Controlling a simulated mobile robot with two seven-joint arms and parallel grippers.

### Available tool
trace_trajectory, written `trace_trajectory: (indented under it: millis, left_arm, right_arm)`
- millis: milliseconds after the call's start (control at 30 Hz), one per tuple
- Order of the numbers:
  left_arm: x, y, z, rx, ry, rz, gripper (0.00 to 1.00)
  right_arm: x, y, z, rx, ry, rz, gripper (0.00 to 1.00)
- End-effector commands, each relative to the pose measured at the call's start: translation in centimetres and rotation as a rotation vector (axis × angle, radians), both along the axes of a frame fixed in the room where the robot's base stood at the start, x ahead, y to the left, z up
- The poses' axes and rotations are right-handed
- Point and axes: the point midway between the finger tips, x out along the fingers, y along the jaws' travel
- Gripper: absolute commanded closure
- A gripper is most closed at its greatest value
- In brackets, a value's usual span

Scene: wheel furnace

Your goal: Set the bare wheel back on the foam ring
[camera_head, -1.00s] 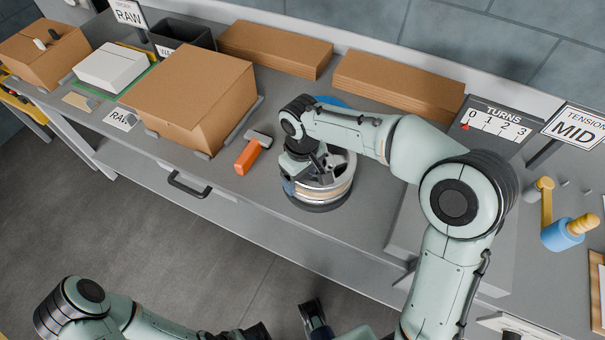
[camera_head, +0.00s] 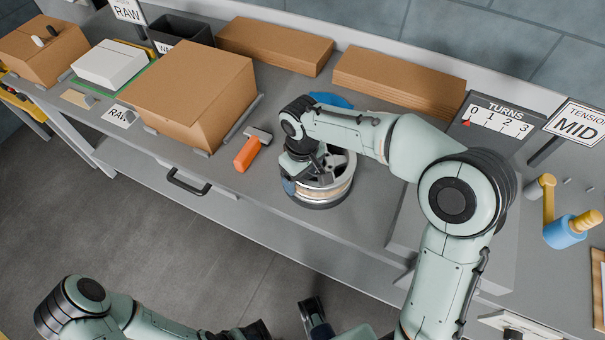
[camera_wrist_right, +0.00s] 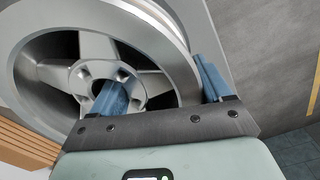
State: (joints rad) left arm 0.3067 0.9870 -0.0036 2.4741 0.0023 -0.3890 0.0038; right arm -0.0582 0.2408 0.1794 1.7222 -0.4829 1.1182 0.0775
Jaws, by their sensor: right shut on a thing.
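The silver wheel (camera_head: 338,172) stands on the bench under my right gripper (camera_head: 312,172), its bare spokes and rim close up in the right wrist view (camera_wrist_right: 55,60). The right gripper (camera_wrist_right: 162,88) is shut on the wheel, one blue finger among the spokes by the hub and the other outside the rim. A dark ring (camera_head: 322,205) shows under the wheel, below a tan band; I cannot tell whether it is the foam ring or whether the wheel rests fully on it. My left arm is low at the left; its gripper's jaws are not clear.
A blue item (camera_head: 331,99) is partly hidden behind my arm. Flat cardboard stacks (camera_head: 400,82) line the back. A blue-and-yellow crank (camera_head: 562,232) is at the right.

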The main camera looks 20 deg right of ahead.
Motion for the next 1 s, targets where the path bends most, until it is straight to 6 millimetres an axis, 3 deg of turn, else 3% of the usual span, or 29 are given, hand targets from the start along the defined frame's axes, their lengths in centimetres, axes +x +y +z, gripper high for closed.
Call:
trace_trajectory:
  millis: [400, 433, 500, 767, 1000]
  left_arm:
    - [0.0, 0.0, -0.1, 0.0, 0.0, 0.0, 0.53]
    - [0.0, 0.0, -0.1, 0.0, 0.0, 0.0, 0.53]
    - [0.0, 0.0, -0.1, 0.0, 0.0, 0.0, 0.53]
    - [0.0, 0.0, 0.0, 0.0, 0.0, 0.0, 0.53]
    - [0.3, 0.0, 1.3, 0.0, -0.004, 0.0, 0.53]
  right_arm:
    - [0.1, 0.0, -0.3, 0.0, -0.003, 0.0, 0.9]
    - [0.1, 0.0, -0.3, 0.0, -0.003, 0.0, 0.19]
    - [0.1, 0.0, -0.2, 0.0, -0.004, 0.0, 0.0]
    - [0.0, 0.0, -0.4, -0.001, 0.002, 0.0, 0.0]
    - [0.0, 0.0, 1.2, 0.0, -0.001, 0.0, 0.0]
